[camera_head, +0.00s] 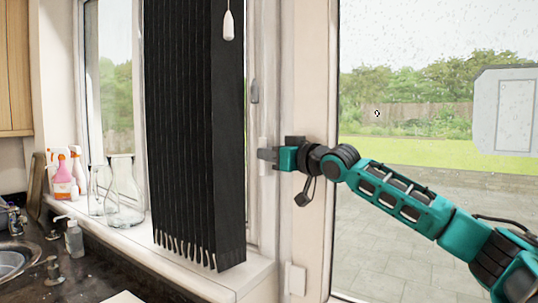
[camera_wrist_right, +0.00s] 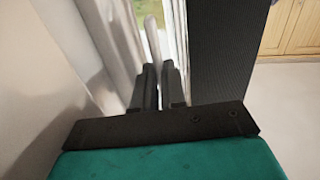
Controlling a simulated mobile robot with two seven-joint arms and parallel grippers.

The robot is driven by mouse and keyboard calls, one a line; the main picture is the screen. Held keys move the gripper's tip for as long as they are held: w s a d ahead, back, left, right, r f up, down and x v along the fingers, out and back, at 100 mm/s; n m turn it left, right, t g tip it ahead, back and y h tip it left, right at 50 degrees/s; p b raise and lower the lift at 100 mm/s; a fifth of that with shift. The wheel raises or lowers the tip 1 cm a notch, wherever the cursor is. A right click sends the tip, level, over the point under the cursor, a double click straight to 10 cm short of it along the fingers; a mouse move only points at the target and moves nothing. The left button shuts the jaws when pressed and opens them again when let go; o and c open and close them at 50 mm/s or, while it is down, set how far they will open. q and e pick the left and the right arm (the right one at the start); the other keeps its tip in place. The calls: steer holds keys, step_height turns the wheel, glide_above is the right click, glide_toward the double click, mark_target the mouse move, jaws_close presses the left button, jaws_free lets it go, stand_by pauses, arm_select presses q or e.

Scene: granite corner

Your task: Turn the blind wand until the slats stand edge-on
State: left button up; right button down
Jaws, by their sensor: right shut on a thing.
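The black vertical blind (camera_head: 190,130) hangs in front of the window, its slats close together with wavy lower ends. The rightmost slat shows a broad dark face, which also shows in the right wrist view (camera_wrist_right: 222,55). A thin white wand (camera_head: 263,143) stands upright at the window frame, right of the blind. My right gripper (camera_head: 265,155) is shut on the wand. In the right wrist view the pale wand (camera_wrist_right: 152,40) rises between the two dark fingers (camera_wrist_right: 157,78). My left gripper is not in view.
A white cord pull (camera_head: 228,25) hangs in front of the blind. Glass flasks (camera_head: 124,195) and spray bottles (camera_head: 68,175) stand on the sill at left. A soap dispenser (camera_head: 74,238) stands by the sink (camera_head: 15,260). A glazed door (camera_head: 420,200) fills the right.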

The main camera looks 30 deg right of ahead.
steer(key=shift+f, duration=0.15)
steer(key=c, duration=1.2)
jaws_free()
steer(key=shift+s, duration=0.1)
steer(key=s+d+b, duration=0.2)
steer(key=s+b, duration=0.1)
steer(key=s, duration=0.9)
steer(key=shift+s+d, duration=0.25)
steer(key=shift+o, duration=0.3)
steer(key=shift+a, duration=0.1)
